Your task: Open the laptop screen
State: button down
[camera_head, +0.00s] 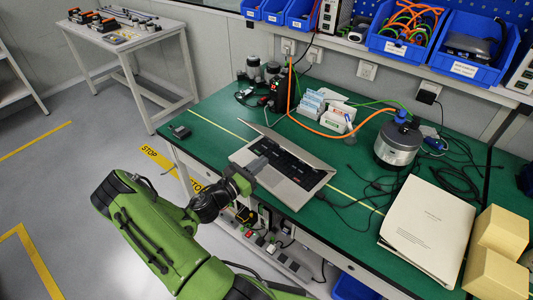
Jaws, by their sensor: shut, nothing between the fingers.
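The silver laptop (296,196) lies on the green workbench near its front edge. Its dark keyboard (285,157) shows, and its thin screen lid (292,146) is raised at the back, seen nearly edge-on, so its exact angle is hard to tell.
Behind the laptop are small boxes (312,104) and an orange cable (320,131). A metal pot-like device (397,145) and loose black cables are to the right. A white document stack (428,230) and yellow blocks (497,253) fill the right front. The bench's left end is mostly clear.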

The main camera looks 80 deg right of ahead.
jog(key=d+r, duration=0.1)
jog(key=s+r, duration=0.1)
jog(key=d+r, duration=0.1)
jog(key=shift+s+d, duration=0.3)
jog(key=shift+d, duration=0.05)
jog(key=shift+r, duration=0.1)
